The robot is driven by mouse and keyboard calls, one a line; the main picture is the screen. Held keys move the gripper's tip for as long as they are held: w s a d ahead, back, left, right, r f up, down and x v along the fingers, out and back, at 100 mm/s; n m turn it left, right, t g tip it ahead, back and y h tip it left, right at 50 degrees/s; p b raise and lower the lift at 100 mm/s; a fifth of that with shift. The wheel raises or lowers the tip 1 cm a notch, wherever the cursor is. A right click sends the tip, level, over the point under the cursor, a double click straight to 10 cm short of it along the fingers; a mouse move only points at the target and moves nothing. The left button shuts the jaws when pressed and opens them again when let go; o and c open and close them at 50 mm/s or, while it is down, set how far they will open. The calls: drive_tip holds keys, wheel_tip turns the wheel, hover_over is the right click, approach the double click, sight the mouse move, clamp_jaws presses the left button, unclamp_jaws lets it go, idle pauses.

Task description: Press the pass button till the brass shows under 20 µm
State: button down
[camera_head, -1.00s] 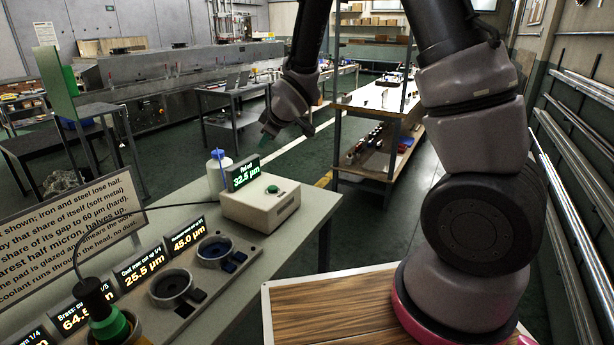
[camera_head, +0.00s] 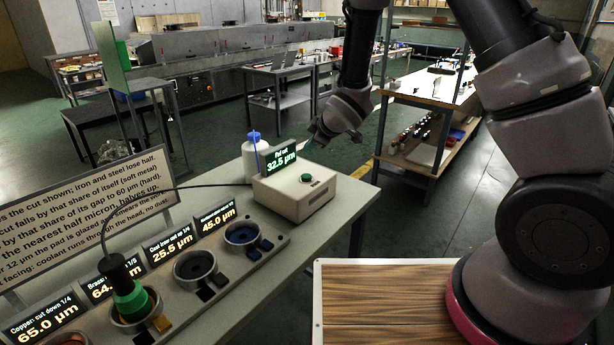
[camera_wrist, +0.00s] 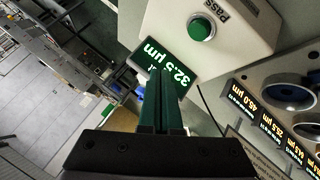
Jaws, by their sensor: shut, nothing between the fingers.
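The pass button is a green dome (camera_head: 306,178) on top of a cream box (camera_head: 300,196); in the wrist view the button (camera_wrist: 201,28) sits beside the word "PASS". A small display (camera_head: 281,157) on the box reads 32.5 µm. My gripper (camera_head: 316,137) is shut and empty, above and behind the box in the head view. In the wrist view its fingertips (camera_wrist: 164,76) overlap the display, apart from the button. The brass display (camera_head: 112,284) starts with 64; its last digit is hidden by the cable and black-and-green head (camera_head: 127,285), which sits in a cup below.
Other displays read copper 65.0 (camera_head: 42,322), cast iron 25.5 (camera_head: 172,243) and hardened 45.0 (camera_head: 213,219). A white bottle (camera_head: 254,155) stands behind the box. A text sign (camera_head: 90,210) stands at the left. A wood-topped surface (camera_head: 385,300) lies in front.

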sight(309, 177)
drive_tip(key=shift+f, duration=3.35)
drive_tip(key=shift+f, duration=0.4)
drive_tip(key=shift+f, duration=0.5)
drive_tip(key=shift+r, duration=0.95)
drive_tip(key=shift+r, duration=2.5)
